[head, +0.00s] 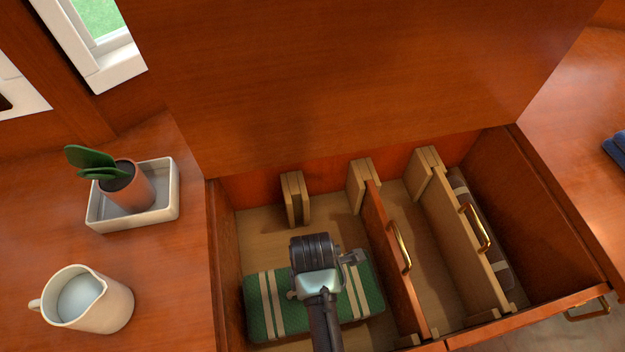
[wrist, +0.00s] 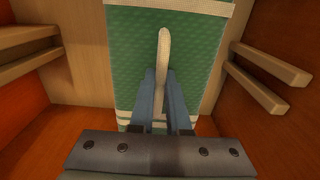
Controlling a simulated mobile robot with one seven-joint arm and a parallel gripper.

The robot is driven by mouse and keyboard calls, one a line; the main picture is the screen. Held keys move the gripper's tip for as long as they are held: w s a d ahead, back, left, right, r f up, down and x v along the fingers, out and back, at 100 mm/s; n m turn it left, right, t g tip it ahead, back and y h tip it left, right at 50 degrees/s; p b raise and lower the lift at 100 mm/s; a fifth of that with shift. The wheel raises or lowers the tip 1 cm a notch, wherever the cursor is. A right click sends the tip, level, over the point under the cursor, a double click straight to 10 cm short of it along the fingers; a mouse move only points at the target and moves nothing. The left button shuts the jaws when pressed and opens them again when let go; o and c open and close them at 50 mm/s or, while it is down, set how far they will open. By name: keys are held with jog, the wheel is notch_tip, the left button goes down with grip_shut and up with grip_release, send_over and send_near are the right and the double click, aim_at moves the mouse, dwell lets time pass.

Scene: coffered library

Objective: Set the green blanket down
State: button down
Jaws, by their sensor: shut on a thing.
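The green blanket (head: 262,308), folded flat with cream stripes, is in the left compartment of the open wooden chest (head: 212,265). In the wrist view the blanket (wrist: 195,50) fills the upper middle. My gripper (wrist: 163,82) is shut on a narrow cream strip (wrist: 163,45) that stands up along the middle of the blanket. In the head view my gripper (head: 318,288) is over the blanket and hides part of it and the fingertips. I cannot tell whether the blanket touches the compartment floor.
Two upright dividers with brass handles, a reddish one (head: 388,255) and a pale one (head: 470,245), stand right of the blanket. A grey striped folded item (head: 492,240) lies at far right. A potted plant (head: 128,190) and pitcher (head: 95,305) stand left outside.

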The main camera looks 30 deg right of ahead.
notch_tip(320, 180, down, 4)
jog(key=shift+r+b, duration=0.15)
jog(key=shift+b, duration=0.75)
jog(key=shift+r, duration=0.15)
jog(key=c, duration=0.9)
grip_release()
jog(key=shift+f, duration=0.2)
notch_tip(320, 180, up, 12)
jog(key=p, duration=0.6)
jog(key=shift+r+p, duration=0.15)
jog(key=shift+p, duration=0.15)
